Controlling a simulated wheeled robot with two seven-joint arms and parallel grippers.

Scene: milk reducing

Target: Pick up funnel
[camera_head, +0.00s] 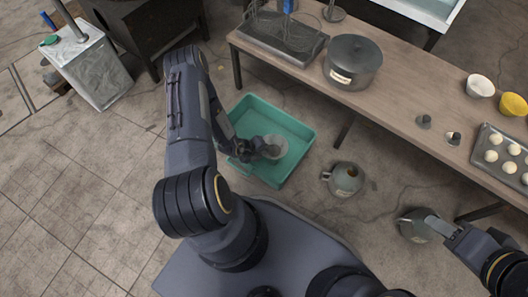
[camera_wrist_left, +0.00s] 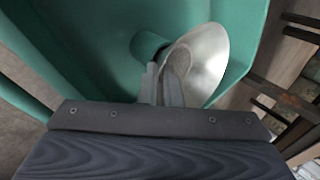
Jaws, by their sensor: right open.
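The funnel (camera_head: 277,147) is a pale metallic cone inside the green bin (camera_head: 302,150). In the left wrist view the funnel (camera_wrist_left: 209,62) is tilted, its wide mouth facing right and its narrow part toward the left. My left gripper (camera_head: 268,149) reaches down into the bin. In the left wrist view its fingers (camera_wrist_left: 164,84) are close together with the funnel's edge between them. The fingers hide part of the funnel. My right gripper (camera_head: 434,222) is open at the lower right, beside a grey round vessel (camera_head: 412,225).
A grey kettle-like vessel (camera_head: 346,179) stands on the floor right of the bin. A metal canister (camera_head: 95,70) stands upper left. The tiled floor at left is clear.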

